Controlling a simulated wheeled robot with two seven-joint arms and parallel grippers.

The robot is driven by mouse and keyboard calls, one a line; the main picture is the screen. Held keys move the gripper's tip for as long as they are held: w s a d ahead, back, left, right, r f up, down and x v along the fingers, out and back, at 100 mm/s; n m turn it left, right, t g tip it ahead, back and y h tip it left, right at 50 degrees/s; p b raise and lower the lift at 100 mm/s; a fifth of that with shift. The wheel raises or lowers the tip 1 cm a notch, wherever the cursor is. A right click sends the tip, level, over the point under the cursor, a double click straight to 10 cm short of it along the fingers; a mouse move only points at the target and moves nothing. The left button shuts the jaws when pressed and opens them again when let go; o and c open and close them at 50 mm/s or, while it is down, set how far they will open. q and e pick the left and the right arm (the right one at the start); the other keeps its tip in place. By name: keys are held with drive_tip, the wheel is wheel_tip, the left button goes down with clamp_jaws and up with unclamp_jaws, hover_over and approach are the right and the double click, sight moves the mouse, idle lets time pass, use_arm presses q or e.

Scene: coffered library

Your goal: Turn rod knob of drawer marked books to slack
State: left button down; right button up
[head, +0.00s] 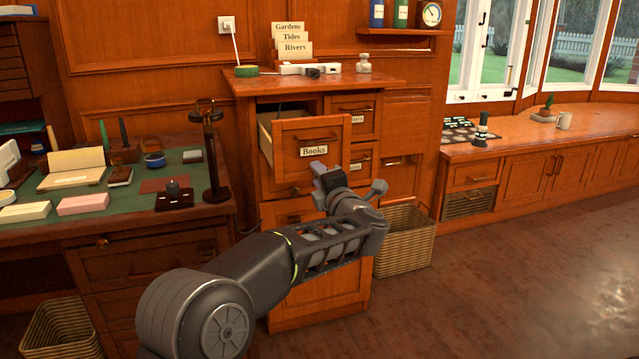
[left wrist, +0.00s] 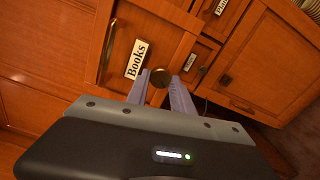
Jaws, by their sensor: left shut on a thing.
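The drawer marked Books (head: 290,140) stands pulled out from the top left of the wooden cabinet, its inside partly visible. Its Books label (left wrist: 135,58) shows large and tilted in the left wrist view. A round dark brass knob (left wrist: 160,77) sits beside the label at the front's lower part. My left gripper (head: 345,180) is at the lower right of the drawer front. In the left wrist view its two fingers stand on either side of the knob, shut on it. In the head view the gripper hides the knob. My right gripper is not in view.
Other labelled drawers (head: 352,103) sit right of the open drawer. The cabinet top (head: 370,83) holds a card stand (head: 292,42) and small items. A desk (head: 130,220) stands at left. A wicker basket (head: 405,240) is right of the cabinet; the floor (head: 520,280) beyond is clear.

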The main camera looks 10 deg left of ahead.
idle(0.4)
use_arm(q)
drive_tip(key=c, duration=1.1)
unclamp_jaws()
drive_tip(key=p+v, duration=0.1)
drive_tip(key=v, duration=0.7)
drive_tip(key=shift+w, duration=0.1)
